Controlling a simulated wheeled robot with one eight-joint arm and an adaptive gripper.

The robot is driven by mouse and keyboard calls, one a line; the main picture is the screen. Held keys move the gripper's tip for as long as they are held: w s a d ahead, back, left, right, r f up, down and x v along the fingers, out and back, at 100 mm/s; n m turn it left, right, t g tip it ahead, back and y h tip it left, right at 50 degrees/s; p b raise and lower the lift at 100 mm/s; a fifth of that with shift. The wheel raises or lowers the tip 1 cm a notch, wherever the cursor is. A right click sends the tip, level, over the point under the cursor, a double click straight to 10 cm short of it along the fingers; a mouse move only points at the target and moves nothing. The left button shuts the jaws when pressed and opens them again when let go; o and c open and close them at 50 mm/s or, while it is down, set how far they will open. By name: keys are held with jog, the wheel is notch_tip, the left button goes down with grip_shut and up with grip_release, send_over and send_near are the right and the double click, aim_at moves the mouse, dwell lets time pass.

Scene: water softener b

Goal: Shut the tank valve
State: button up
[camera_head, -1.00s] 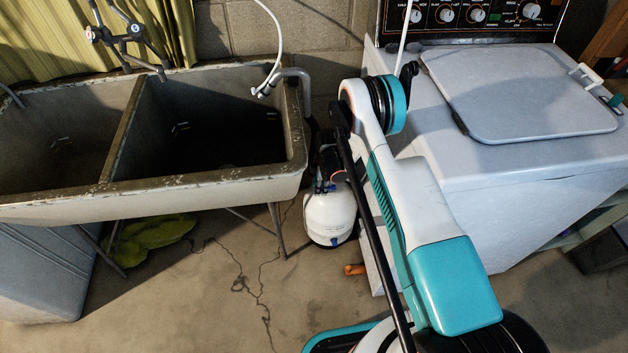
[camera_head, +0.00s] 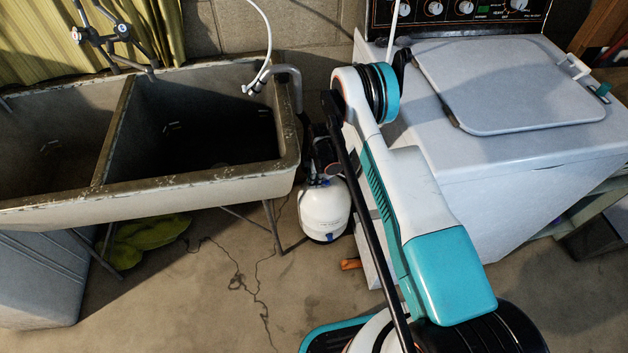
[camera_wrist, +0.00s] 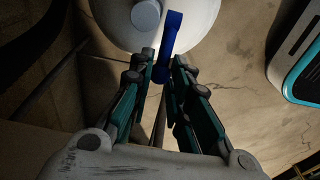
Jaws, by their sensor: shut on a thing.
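The white round tank (camera_head: 325,212) stands on the floor between the sink and the washing machine. Part of it shows at the top of the wrist view (camera_wrist: 190,22). Its blue valve handle (camera_wrist: 170,36) hangs down from the tank there, beside a grey-blue round cap (camera_wrist: 146,14). My gripper (camera_wrist: 164,62) has its two fingers on either side of the handle's lower end and is shut on it. In the head view my arm reaches down behind its own links, and the fingers cannot be made out.
A double concrete sink (camera_head: 200,185) on thin legs is left of the tank. The washing machine (camera_head: 500,165) stands close on the right. A green cloth (camera_head: 145,240) and a grey bin (camera_head: 40,270) are under the sink. Cracked floor in front is clear.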

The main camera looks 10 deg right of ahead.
jog(key=shift+d, duration=0.1)
jog(key=shift+d+r, duration=0.35)
jog(key=shift+r, duration=0.4)
jog(key=shift+o, duration=0.2)
jog(key=shift+d+r, duration=0.55)
jog(key=shift+r, duration=0.1)
jog(key=shift+d+r, duration=0.3)
jog(key=shift+r, duration=0.05)
jog(key=shift+d+r, duration=0.2)
jog(key=shift+d, duration=0.05)
jog(key=shift+c, duration=0.3)
